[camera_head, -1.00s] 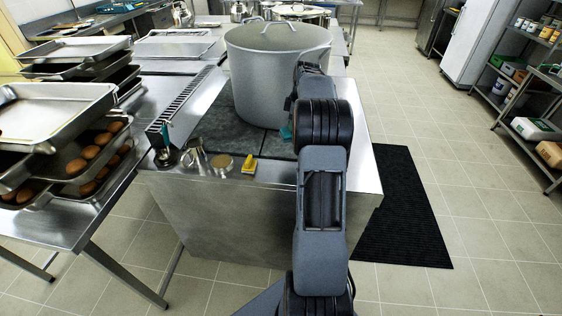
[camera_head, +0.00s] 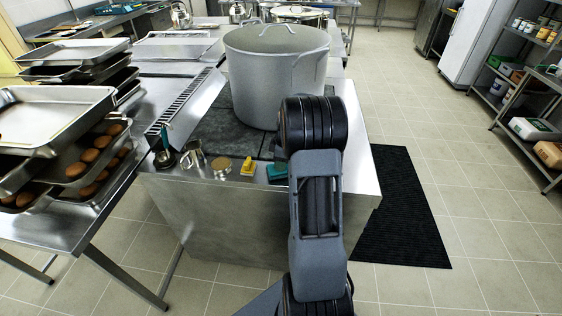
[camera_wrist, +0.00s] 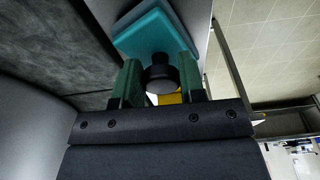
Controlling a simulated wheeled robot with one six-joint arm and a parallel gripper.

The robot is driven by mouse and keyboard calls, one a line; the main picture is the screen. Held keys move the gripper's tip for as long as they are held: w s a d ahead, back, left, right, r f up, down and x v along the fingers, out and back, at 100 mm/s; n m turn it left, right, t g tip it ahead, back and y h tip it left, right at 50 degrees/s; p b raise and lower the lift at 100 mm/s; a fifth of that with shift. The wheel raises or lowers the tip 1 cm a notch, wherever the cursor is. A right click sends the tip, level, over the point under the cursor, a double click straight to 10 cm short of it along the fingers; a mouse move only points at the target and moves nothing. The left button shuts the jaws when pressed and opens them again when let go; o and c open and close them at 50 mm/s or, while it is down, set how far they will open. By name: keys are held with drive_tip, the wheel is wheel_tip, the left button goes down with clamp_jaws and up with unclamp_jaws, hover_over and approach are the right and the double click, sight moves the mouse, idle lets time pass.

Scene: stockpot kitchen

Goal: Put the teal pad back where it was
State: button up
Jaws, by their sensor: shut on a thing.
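The teal pad (camera_head: 277,172) is at the front edge of the stove top, just right of a yellow block (camera_head: 249,166). In the wrist view the teal pad (camera_wrist: 152,36) has a black knob. My gripper (camera_wrist: 159,76) has its green fingers shut on this knob. In the head view my arm hides the gripper. I cannot tell whether the pad touches the steel surface. A bit of yellow (camera_wrist: 170,97) shows behind the knob in the wrist view.
A large stockpot (camera_head: 275,85) stands on the dark stove plates behind my arm. Left of the yellow block are a round brass-coloured item (camera_head: 221,168), a small metal cup (camera_head: 193,157) and a teal-handled tool (camera_head: 165,145). Trays of brown rolls (camera_head: 88,155) are stacked at left.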

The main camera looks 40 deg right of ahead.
drive_tip(key=shift+f, duration=0.3)
drive_tip(key=o, duration=0.9)
wheel_tip(320, 180, up, 11)
drive_tip(key=s+d, duration=0.1)
drive_tip(key=s+a+r+m+t+h, duration=0.1)
drive_tip(key=s+a+r+m, duration=0.15)
drive_tip(key=a, duration=0.45)
drive_tip(key=s+a+r+m, duration=0.1)
drive_tip(key=s+a+r, duration=0.2)
drive_tip(key=a, duration=0.4)
drive_tip(key=s+a+f+m+t, duration=0.1)
drive_tip(key=s+a+f+m, duration=0.2)
drive_tip(key=s+a, duration=0.7)
drive_tip(key=shift+s+a+m+t+b, duration=0.35)
drive_tip(key=shift+s+m, duration=0.2)
drive_tip(key=shift+m, duration=0.7)
